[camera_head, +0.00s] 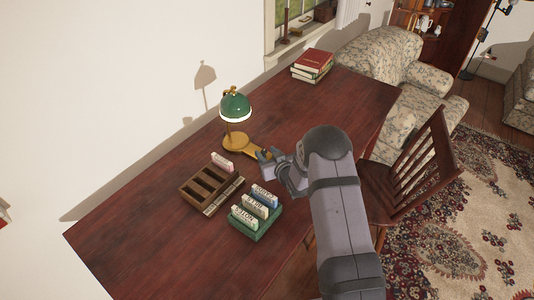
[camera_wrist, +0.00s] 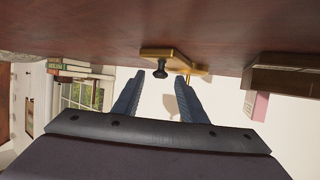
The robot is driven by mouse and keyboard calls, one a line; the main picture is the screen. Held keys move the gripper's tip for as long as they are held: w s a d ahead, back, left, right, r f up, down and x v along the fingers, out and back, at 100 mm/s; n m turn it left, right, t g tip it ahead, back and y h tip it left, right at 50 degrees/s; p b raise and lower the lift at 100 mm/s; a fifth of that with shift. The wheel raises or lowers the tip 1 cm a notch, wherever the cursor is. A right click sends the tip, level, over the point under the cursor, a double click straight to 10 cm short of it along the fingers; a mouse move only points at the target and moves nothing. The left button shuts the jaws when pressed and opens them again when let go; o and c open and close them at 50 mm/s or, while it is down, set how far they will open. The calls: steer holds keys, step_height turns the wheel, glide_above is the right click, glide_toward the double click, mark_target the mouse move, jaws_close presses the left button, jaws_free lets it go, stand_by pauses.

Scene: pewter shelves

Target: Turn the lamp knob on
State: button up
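The desk lamp (camera_head: 235,107) has a green shade and a brass base, and stands on the dark red wooden desk. My gripper (camera_head: 265,155) is low over the desk at the near right end of the lamp's base. In the wrist view, which is upside down, the brass base (camera_wrist: 185,62) lies ahead of the fingers. A small dark knob (camera_wrist: 158,70) stands on that base. My gripper (camera_wrist: 160,76) is open there, its two fingers apart, with the knob showing in the gap between the tips. I cannot tell whether they touch it. The knob is not clear in the head view.
A wooden compartment tray (camera_head: 187,194) and a green holder (camera_head: 262,232) with several labelled cards stand left of and below my gripper. Books (camera_head: 313,62) lie at the far end. A wooden chair (camera_head: 420,165) stands at the desk's right edge. The desk's left end is clear.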

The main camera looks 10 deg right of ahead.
jaws_close()
steer(key=shift+a+m+h+b, duration=0.15)
steer(key=shift+m+h+b, duration=0.15)
steer(key=shift+b, duration=0.2)
steer(key=shift+m+h, duration=0.3)
steer(key=shift+h, duration=0.1)
jaws_free()
